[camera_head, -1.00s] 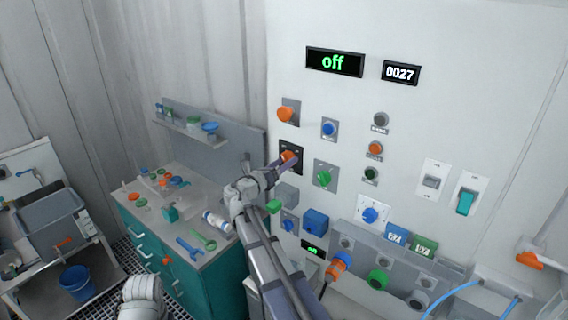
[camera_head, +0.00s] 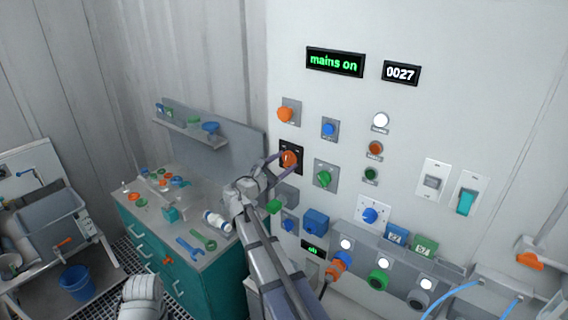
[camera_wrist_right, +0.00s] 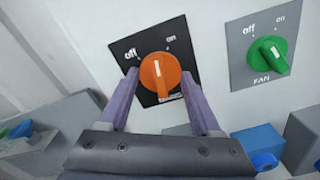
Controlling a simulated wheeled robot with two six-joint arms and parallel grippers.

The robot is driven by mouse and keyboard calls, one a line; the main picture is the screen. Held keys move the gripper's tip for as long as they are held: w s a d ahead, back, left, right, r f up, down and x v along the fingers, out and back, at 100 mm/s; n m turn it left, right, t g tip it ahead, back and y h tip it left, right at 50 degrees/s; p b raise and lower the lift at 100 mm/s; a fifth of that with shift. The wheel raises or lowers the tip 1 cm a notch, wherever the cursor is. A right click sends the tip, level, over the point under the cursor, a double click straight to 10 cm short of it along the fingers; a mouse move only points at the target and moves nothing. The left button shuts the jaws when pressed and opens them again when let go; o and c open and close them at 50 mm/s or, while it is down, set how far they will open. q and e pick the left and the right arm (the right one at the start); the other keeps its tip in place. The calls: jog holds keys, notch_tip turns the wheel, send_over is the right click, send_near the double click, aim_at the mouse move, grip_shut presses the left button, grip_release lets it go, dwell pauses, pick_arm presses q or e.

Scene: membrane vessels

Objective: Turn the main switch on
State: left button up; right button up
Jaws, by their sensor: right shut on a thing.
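The main switch (camera_head: 290,159) is an orange knob on a black plate marked off and on. It also shows in the right wrist view (camera_wrist_right: 160,76), its white line nearly upright in the picture. My right gripper (camera_head: 283,158) is at the knob, one finger on each side, shut on it; the fingers also show in the right wrist view (camera_wrist_right: 160,84). The display (camera_head: 335,62) above reads "mains on" in green. The white lamp (camera_head: 380,121) is lit. My left gripper is not in view.
A green fan knob (camera_head: 324,178) sits close right of the switch, its line toward off in the wrist view. An orange knob (camera_head: 286,114) is above, a blue button (camera_head: 329,128) upper right. A teal workbench (camera_head: 150,255) with tools stands left.

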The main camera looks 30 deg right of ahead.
jog(key=m, duration=0.5)
jog(key=shift+m, duration=0.6)
jog(key=o, duration=1.4)
jog(key=shift+c, duration=0.2)
jog(key=shift+a, duration=0.1)
jog(key=v, duration=0.7)
jog(key=shift+s+a, duration=0.15)
jog(key=shift+a, duration=0.15)
jog(key=shift+f, duration=0.1)
jog(key=s+a+f+m+g+y+b, duration=0.2)
jog(key=s+a+f+y+b, duration=0.25)
jog(key=a+f, duration=0.4)
jog(key=s+a+f+m+g+y+b, duration=0.1)
jog(key=s+a+f+m+y+b, duration=0.15)
jog(key=s+a+f, duration=0.6)
jog(key=s+a+f+m+g+y+b, duration=0.2)
jog(key=s+a+f+y+b, duration=0.15)
jog(key=f, duration=0.95)
jog(key=s+a+f+g+y+b, duration=0.2)
jog(key=s+a+f+y, duration=0.2)
jog(key=s+a, duration=0.4)
jog(key=shift+a+f+m+y, duration=0.3)
jog(key=shift+a+m+y, duration=0.15)
jog(key=shift+a, duration=0.4)
